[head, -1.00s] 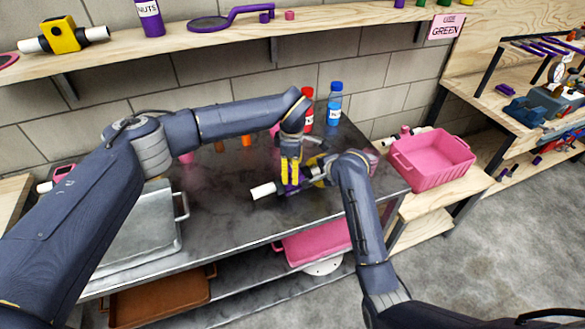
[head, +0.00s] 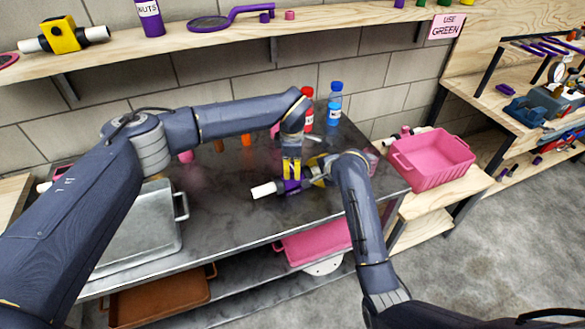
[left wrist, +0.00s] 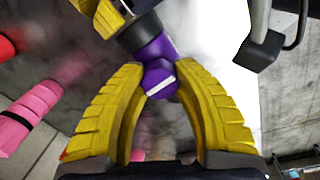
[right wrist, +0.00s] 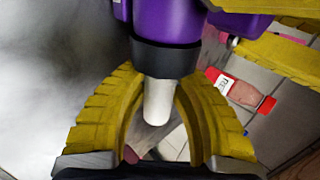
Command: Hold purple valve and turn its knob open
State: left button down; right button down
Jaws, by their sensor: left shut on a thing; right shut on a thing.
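The purple valve (head: 292,187) is held just above the dark tabletop, its white pipe end (head: 264,190) pointing left in the head view. My left gripper (head: 291,178) comes down from above, its yellow fingers shut on the purple knob. In the left wrist view the knob (left wrist: 158,80) has a slanted white line and sits between the fingertips. My right gripper (head: 315,172) is shut on the valve's other end from the right. In the right wrist view its fingers (right wrist: 158,75) flank the white pipe (right wrist: 159,103) below the black collar (right wrist: 165,57).
A red bottle (head: 307,112) and a blue bottle (head: 334,105) stand behind the grippers. A grey metal tray (head: 140,232) lies on the left of the table (head: 225,235). A pink bin (head: 433,165) stands right of it. A wooden shelf (head: 235,35) runs above.

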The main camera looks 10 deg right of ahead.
aim_at(293, 170)
pick_arm(q)
jog(key=n, duration=0.4)
jog(key=shift+w, duration=0.1)
pick_arm(e)
jog(key=shift+a, duration=0.15)
pick_arm(q)
jog(key=n, duration=0.4)
jog(key=shift+r+n, duration=0.1)
jog(key=shift+n, duration=0.3)
jog(key=n, duration=0.4)
jog(key=shift+n+t, duration=0.3)
jog(key=shift+n, duration=1.5)
jog(key=c, duration=2.2)
grip_release()
jog(key=shift+n, duration=0.3)
jog(key=c, duration=2.2)
grip_release()
jog(key=c, duration=0.9)
grip_release()
jog(key=shift+o, duration=0.2)
notch_tip(293, 170, up, 12)
jog(key=s, duration=0.1)
jog(key=shift+s, duration=0.2)
